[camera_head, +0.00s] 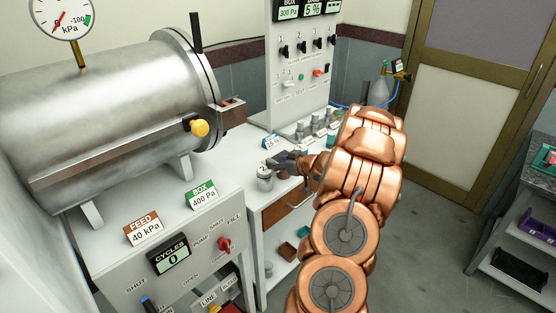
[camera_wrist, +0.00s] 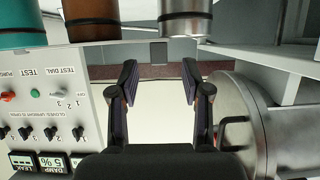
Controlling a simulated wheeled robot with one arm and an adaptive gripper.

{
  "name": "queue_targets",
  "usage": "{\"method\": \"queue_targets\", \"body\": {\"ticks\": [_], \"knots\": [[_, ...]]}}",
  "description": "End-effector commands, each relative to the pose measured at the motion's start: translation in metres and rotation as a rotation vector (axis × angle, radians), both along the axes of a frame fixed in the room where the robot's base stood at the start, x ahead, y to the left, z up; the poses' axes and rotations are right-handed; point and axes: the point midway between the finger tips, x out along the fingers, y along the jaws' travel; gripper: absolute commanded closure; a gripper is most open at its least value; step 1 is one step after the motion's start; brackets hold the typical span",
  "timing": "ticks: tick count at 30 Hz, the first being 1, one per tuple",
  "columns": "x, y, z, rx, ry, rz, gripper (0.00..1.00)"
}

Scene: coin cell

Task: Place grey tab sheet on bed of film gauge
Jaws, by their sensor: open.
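My gripper (camera_wrist: 158,75) is open, its two dark fingers spread with nothing between them in the wrist view. In the head view my gripper (camera_head: 283,160) is over the bench near its right edge, close to a small metal pot with a pale top (camera_head: 264,181). A small grey rectangle (camera_wrist: 159,53) shows beyond the fingertips in the wrist view; I cannot tell whether it is the grey tab sheet. I cannot make out the film gauge or its bed in either view.
A large steel chamber (camera_head: 110,105) with a yellow knob fills the left. A switch panel (camera_head: 298,60) stands behind the bench. Several small pots and labels line the bench near it. Brown (camera_wrist: 92,20) and teal (camera_wrist: 28,26) containers stand close to the wrist camera.

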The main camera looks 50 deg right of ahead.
Motion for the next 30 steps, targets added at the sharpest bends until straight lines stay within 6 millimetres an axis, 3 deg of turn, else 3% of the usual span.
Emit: {"method": "queue_targets", "body": {"ticks": [7, 18, 30], "knots": [[0.023, 0.000, -0.008, -0.001, -0.003, 0.002, 0.52], [0.027, -0.001, -0.011, -0.002, -0.001, 0.000, 0.52], [0.027, -0.001, -0.011, -0.003, -0.001, -0.001, 0.94]]}}
